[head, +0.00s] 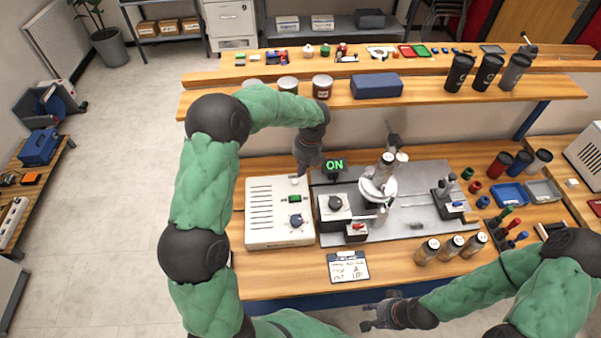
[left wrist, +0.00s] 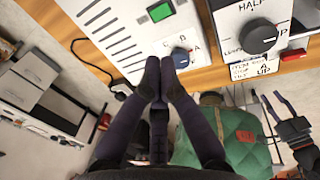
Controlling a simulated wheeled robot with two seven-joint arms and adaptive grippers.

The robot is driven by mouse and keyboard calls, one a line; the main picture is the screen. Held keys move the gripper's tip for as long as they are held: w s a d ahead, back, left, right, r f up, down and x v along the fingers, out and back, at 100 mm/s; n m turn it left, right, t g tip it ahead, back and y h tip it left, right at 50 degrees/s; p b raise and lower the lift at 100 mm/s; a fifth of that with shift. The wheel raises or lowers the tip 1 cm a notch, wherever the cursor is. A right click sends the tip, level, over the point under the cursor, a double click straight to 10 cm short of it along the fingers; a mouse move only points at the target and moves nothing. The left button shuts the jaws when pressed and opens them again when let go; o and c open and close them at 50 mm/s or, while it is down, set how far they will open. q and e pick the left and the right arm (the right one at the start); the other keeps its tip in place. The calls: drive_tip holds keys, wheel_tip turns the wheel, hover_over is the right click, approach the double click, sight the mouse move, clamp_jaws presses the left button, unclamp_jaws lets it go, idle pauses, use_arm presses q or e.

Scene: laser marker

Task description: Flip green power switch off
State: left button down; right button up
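The white power box (head: 262,232) stands on the left of the bench, with vent slots, a green switch (head: 294,198) and a blue knob (head: 296,221). In the left wrist view the green switch (left wrist: 160,11) is above the blue knob (left wrist: 181,57). A green "ON" display (head: 334,165) is lit behind the box. My left gripper (head: 299,172) is over the box's back right corner. In its wrist view the left fingertips (left wrist: 160,66) are together, empty, and overlap the view beside the knob; contact cannot be told. My right gripper (head: 371,315) is open and empty in front of the bench.
A grey plate (head: 410,228) with the marking device stands right of the box. A label card (head: 348,267) lies in front, and several jars (head: 427,251) stand to its right. A wooden shelf (head: 420,94) with cups runs behind. The left floor is mostly clear.

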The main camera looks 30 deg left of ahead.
sight(290, 197)
idle(0.3)
use_arm(q)
drive_tip(key=a+b, duration=0.1)
drive_tip(key=b, duration=0.8)
drive_tip(key=shift+s+a+r, duration=0.1)
drive_tip(key=shift+s+a, duration=0.05)
drive_tip(key=shift+s, duration=0.05)
drive_tip(key=f+b, duration=0.1)
drive_tip(key=f, duration=0.3)
drive_tip(key=a+f+b, duration=0.1)
drive_tip(key=f, duration=0.4)
drive_tip(key=s+a+f+b, duration=0.1)
drive_tip(key=f+b, duration=0.1)
drive_tip(key=f, duration=0.2)
drive_tip(key=shift+s+f, duration=0.1)
drive_tip(key=shift+f, duration=0.3)
